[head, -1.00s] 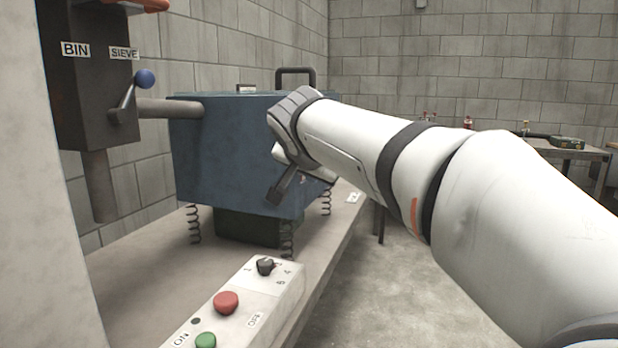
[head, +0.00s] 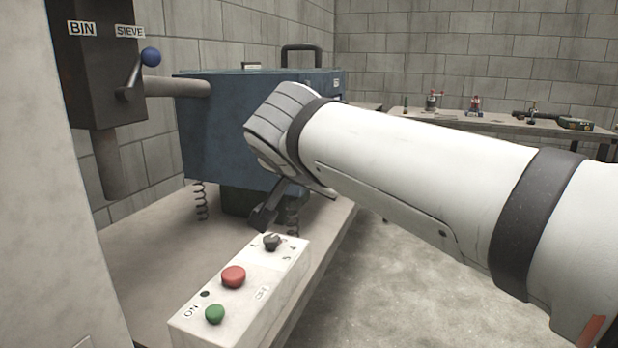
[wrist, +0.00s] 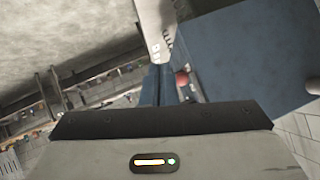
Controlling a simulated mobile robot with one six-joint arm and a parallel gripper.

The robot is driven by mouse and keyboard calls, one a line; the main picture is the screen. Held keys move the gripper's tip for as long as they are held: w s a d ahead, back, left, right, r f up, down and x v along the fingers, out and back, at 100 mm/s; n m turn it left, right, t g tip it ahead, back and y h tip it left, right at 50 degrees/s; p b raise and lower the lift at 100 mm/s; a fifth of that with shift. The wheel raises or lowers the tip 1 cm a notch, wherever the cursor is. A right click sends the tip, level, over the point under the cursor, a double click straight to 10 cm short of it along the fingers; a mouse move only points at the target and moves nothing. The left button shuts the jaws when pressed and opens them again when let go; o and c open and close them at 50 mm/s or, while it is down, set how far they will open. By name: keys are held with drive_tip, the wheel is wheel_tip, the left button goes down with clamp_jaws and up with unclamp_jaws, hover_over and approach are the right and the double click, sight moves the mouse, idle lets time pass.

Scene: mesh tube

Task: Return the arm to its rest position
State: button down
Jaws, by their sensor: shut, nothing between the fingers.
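My white arm (head: 400,180) reaches in from the right across the head view. My gripper (head: 262,218) hangs from its wrist, dark, narrow and shut, with nothing visible in it. In the picture it lies just above the dial end of the white control box (head: 222,310), in front of the blue machine (head: 225,130). I cannot tell how far it is from the box. The gripper's body fills the bottom of the wrist view.
The control box has a dark dial (head: 272,241), a red button (head: 233,276) and a green button (head: 214,314). A blue-knobbed lever (head: 150,57) stands at upper left. A bench (head: 470,123) with tools is at the back right. Open floor (head: 390,290) lies right of the machine's table.

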drive_tip(key=s+d+r+n+g+p, duration=0.1)
drive_tip(key=s+d+n+g+p, duration=0.1)
drive_tip(key=p, duration=0.9)
drive_tip(key=s+d+r+n+g+y+p, duration=0.1)
drive_tip(key=s+d+r+n+g+p, duration=0.1)
drive_tip(key=s+d+p, duration=0.5)
drive_tip(key=s+d+r+n+g+p, duration=0.1)
drive_tip(key=s+d+g+p, duration=0.3)
drive_tip(key=p, duration=1.1)
drive_tip(key=s+r, duration=0.1)
drive_tip(key=s, duration=0.2)
drive_tip(key=shift+s+d+r+n+g, duration=0.15)
drive_tip(key=shift+s+d+n+g, duration=0.15)
drive_tip(key=shift+d+n, duration=0.1)
